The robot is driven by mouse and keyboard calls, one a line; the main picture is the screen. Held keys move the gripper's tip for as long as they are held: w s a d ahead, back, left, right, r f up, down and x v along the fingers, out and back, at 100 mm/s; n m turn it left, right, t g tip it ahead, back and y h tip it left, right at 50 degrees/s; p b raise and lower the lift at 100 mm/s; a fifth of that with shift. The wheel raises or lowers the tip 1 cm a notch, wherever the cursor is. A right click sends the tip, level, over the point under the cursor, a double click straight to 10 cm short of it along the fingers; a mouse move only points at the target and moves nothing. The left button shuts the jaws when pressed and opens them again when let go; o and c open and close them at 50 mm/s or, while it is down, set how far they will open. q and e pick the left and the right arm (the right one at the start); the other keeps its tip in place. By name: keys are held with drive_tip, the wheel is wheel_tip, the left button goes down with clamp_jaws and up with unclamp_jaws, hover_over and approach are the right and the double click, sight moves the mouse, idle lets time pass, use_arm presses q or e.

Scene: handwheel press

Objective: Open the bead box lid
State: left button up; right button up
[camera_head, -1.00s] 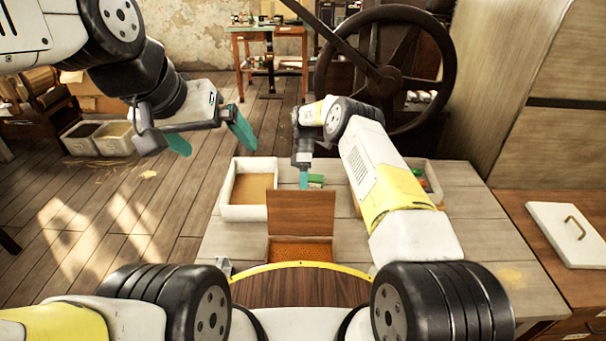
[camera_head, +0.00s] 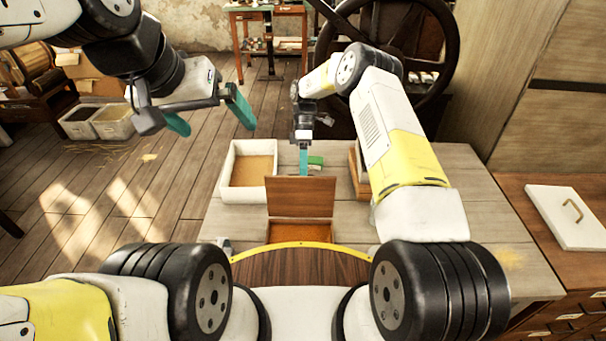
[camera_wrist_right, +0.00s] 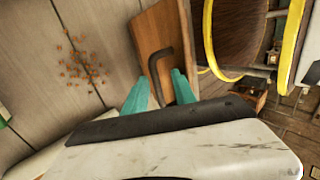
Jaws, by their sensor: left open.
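The bead box (camera_head: 300,232) stands on the table in front of me, an orange layer showing inside. Its brown wooden lid (camera_head: 300,196) stands up at the far side, facing me. In the right wrist view the lid (camera_wrist_right: 150,40) carries a dark bent handle (camera_wrist_right: 163,52). My right gripper (camera_head: 304,162) points down just behind the lid's top edge. In its wrist view the right gripper (camera_wrist_right: 160,90) has its teal fingers apart near the handle; contact cannot be told. My left gripper (camera_head: 209,116) is open and empty, in the air left of the table.
A white tray (camera_head: 228,170) stands left of the lid. A wooden container (camera_head: 358,175) is partly hidden by my right arm. Orange beads (camera_wrist_right: 82,65) lie scattered on the table. A large handwheel (camera_head: 440,50) stands behind.

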drive_tip(key=s+r, duration=0.1)
drive_tip(key=s, duration=1.1)
drive_tip(key=shift+s, duration=0.4)
drive_tip(key=shift+r, duration=0.1)
